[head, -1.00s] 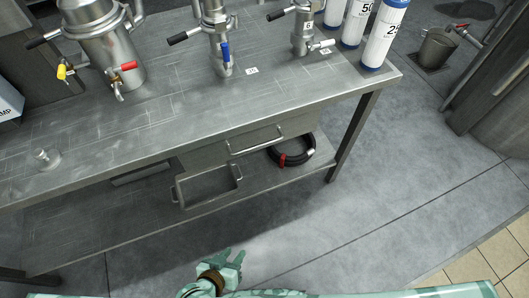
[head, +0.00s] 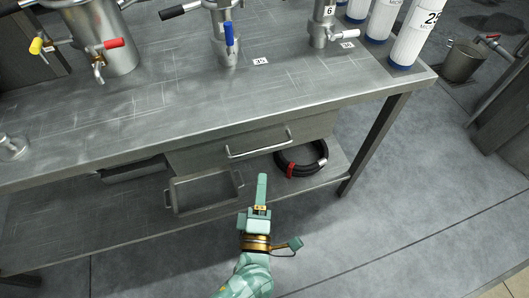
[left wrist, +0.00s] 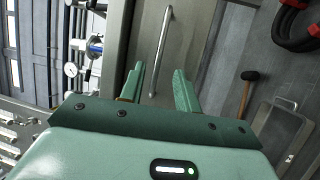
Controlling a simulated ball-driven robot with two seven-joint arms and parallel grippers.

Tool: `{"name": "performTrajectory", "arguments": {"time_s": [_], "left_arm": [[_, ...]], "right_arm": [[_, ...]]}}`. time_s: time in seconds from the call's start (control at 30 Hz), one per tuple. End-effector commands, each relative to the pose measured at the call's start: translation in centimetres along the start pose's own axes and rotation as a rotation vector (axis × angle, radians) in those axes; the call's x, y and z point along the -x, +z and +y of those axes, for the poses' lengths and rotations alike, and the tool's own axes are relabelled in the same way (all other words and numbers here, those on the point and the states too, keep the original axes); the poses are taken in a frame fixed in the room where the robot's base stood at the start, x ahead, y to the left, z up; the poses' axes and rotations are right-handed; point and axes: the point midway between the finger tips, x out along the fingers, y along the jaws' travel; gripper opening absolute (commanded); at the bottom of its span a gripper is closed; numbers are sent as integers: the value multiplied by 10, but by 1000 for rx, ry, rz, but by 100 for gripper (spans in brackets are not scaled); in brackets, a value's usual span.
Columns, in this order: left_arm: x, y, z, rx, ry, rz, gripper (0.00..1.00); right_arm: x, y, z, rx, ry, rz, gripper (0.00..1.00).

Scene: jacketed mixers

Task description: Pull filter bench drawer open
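The filter bench (head: 130,125) is a steel table. Its drawer (head: 200,157) hangs under the top and looks shut, with a bar handle (head: 258,144) across its front. My left gripper (head: 262,178) is in front of and below the handle, pointing at the bench and apart from it. In the left wrist view the two green fingers (left wrist: 159,72) are spread with nothing between them. The handle (left wrist: 161,50) stands nearly upright in that picture, ahead of the gap, on the drawer front (left wrist: 190,35). My right gripper is not in view.
On the lower shelf are a shallow tray (head: 205,207) with end handles and a coiled black hose (head: 280,162) with a red tie. A bench leg (head: 372,145) stands at the right. Vessels, valves and white cylinders (head: 417,35) stand on the top. Floor in front is clear.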

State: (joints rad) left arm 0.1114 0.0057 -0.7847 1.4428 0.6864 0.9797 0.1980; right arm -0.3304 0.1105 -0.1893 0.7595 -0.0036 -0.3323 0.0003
Motion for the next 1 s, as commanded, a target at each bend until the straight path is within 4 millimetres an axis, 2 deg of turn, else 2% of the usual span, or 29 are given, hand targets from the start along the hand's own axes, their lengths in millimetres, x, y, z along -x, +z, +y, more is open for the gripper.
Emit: {"name": "performTrajectory", "arguments": {"time_s": [0.1,0.33,0.5,0.77,0.8,0.9,1.0], "left_arm": [[-31,0,-3,1,0,1,32],[-72,1,-3,-2,-1,-1,32],[-85,1,-2,-3,-2,-2,32],[-87,0,-1,-3,-1,-2,32],[-87,0,-1,-3,-1,-2,27],[-86,0,-1,-3,-1,-2,0],[-86,0,-1,-3,-1,-2,0]], "right_arm": [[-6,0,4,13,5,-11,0],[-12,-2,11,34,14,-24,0],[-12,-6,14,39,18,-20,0],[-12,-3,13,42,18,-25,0],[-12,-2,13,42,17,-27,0],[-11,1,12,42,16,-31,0],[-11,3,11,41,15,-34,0]]}}
